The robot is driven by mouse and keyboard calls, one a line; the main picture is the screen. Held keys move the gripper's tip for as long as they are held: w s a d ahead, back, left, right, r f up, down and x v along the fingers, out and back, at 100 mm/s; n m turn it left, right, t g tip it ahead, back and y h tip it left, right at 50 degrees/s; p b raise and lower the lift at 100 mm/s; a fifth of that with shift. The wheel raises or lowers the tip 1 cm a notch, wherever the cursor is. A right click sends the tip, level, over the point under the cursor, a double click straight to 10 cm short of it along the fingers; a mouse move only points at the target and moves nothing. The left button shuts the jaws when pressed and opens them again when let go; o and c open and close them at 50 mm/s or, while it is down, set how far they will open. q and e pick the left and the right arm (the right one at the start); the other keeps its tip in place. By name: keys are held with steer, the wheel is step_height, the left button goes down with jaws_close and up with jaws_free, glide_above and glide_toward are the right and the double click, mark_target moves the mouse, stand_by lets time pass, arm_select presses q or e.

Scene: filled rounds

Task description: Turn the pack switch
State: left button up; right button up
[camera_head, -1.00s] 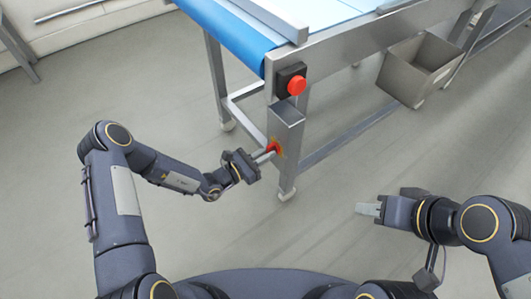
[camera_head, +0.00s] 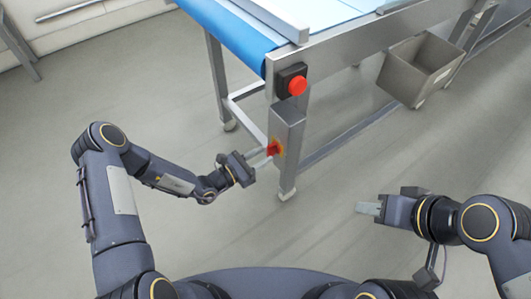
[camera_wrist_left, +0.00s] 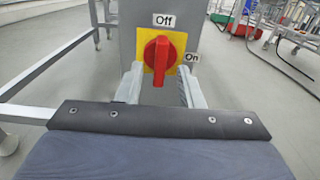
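The pack switch (camera_wrist_left: 160,57) is a red knob on a yellow plate, on a grey box on the conveyor's leg. In the left wrist view its grip stands upright, in line with the "Off" label (camera_wrist_left: 164,20) above; the "On" label (camera_wrist_left: 191,57) is to the right. The switch also shows in the head view (camera_head: 274,147). My left gripper (camera_wrist_left: 160,92) is open in front of it, one finger on each side of the knob's lower end, with gaps visible. My right gripper (camera_head: 367,209) is away to the right over bare floor; its finger gap cannot be made out.
A red push button (camera_head: 297,86) on a black base sits above the switch box. The conveyor's blue belt (camera_head: 238,35) runs above. A grey bin (camera_head: 420,68) is at the right under the frame. The floor between my arms is clear.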

arm_select(q)
steer(key=v, duration=0.5)
steer(key=shift+s+a+p, duration=0.25)
steer(key=shift+a+p, duration=0.05)
steer(key=shift+a, duration=0.05)
steer(key=s+a+r+m+g+y, duration=0.1)
steer(key=s+r+m+g, duration=0.45)
steer(key=r+m, duration=0.35)
steer(key=s+a+r+m+g, duration=0.2)
steer(key=s+r+m+g, duration=0.35)
steer(key=r, duration=0.55)
steer(key=s+a+r+m+t+y, duration=0.3)
steer(key=s+a+m+y, duration=0.2)
steer(key=s, duration=0.2)
steer(key=s+a+r+m+t+y, duration=0.2)
steer(key=s+a+m+t+y, duration=0.1)
steer(key=s+a+m+y, duration=0.25)
step_height(320, 180, up, 22)
steer(key=s+n+p, duration=0.1)
steer(key=s+p, duration=0.1)
steer(key=p, duration=2)
steer(key=shift+a+r+h, duration=0.2)
steer(key=shift+h, duration=0.15)
